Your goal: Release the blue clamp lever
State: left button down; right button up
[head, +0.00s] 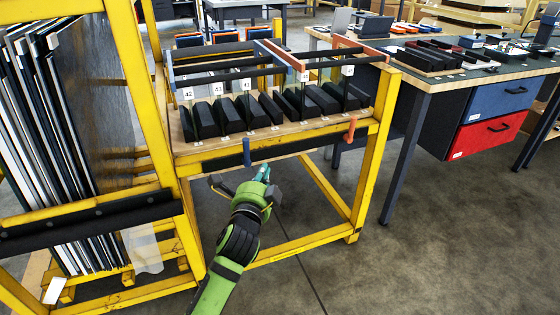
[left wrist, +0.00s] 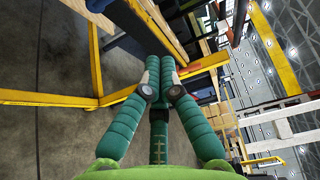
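The blue clamp lever (head: 247,152) hangs upright on the front yellow rail of the trolley, under the left part of its wooden deck. My left gripper (head: 263,171) is just below and to the right of it in the head view, apart from it. In the left wrist view the two green fingers (left wrist: 160,62) meet at their tips, with nothing visible between them. A blue piece (left wrist: 97,5) at the top edge of that view may be the same lever. My right gripper is in neither view.
An orange lever (head: 350,130) sits further right on the rail. The trolley deck (head: 270,135) holds a row of black blocks with number tags. A yellow rack of upright panels (head: 60,130) stands close on the left. A workbench (head: 440,82) stands right; floor between is clear.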

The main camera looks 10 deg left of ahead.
aim_at(246, 151)
pick_arm(q)
jog(key=shift+r, duration=0.35)
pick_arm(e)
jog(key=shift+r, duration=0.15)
pick_arm(q)
jog(key=shift+s, duration=0.1)
jog(key=shift+w+a+f+b, duration=0.1)
jog(key=shift+w+a+b, duration=0.3)
jog(key=shift+w+a, duration=0.7)
jog(key=shift+w+a+r+b, duration=0.1)
jog(key=shift+w+a+b, duration=0.25)
jog(key=shift+w, duration=1.4)
jog(key=shift+w+a+f+b, duration=0.1)
jog(key=shift+w+a+b, duration=0.3)
jog(key=shift+w+a, duration=0.7)
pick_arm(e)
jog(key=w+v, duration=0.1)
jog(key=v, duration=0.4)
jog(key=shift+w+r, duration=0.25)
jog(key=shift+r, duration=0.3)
pick_arm(q)
jog(key=shift+w+d, duration=0.3)
jog(key=shift+d, duration=0.05)
